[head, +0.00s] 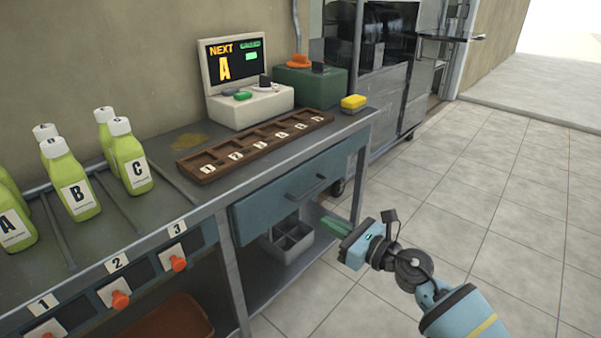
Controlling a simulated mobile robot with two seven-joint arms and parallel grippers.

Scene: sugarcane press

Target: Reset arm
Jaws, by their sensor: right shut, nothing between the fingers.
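My right gripper (336,226) is at the lower right of the head view, in front of the blue drawer (292,190) and above the tiled floor. Its green fingers are closed together with nothing between them. It points left toward the workbench and appears apart from it. My right arm comes in from the lower right corner. My left gripper and left arm are not in view.
Green bottles (129,158) marked A, B and C stand on the bench at left. A wooden slotted tray (245,150), a screen (233,62) reading "NEXT A" and a yellow sponge-like block (353,102) are further back. Orange knobs (178,263) line the front. Floor at right is clear.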

